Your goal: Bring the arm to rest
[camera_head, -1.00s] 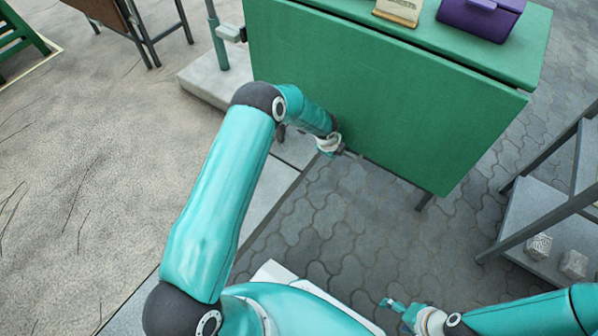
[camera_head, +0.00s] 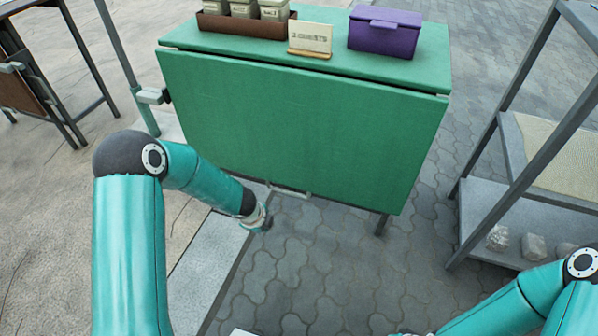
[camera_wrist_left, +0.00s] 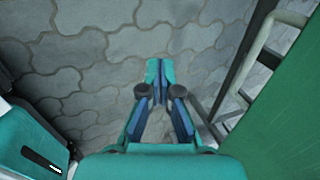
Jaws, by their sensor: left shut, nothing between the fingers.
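My left arm comes in from the left in the head view, its elbow raised and its forearm reaching down to the right. Its wrist end hangs low in front of the green cabinet's lower left part, and the fingers are hard to make out there. In the left wrist view my left gripper (camera_wrist_left: 159,72) is shut and empty, its fingertips together over the grey paving. My right arm shows at the lower right of the head view; its gripper is cut off by the bottom edge.
The green cabinet (camera_head: 300,125) carries a purple box (camera_head: 385,34), a small sign (camera_head: 310,39) and a brown tray of jars (camera_head: 216,27). Its green face also shows at the right in the wrist view (camera_wrist_left: 285,120). A grey shelf (camera_head: 490,212) with pale blocks stands right. Paving (camera_head: 310,275) is clear.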

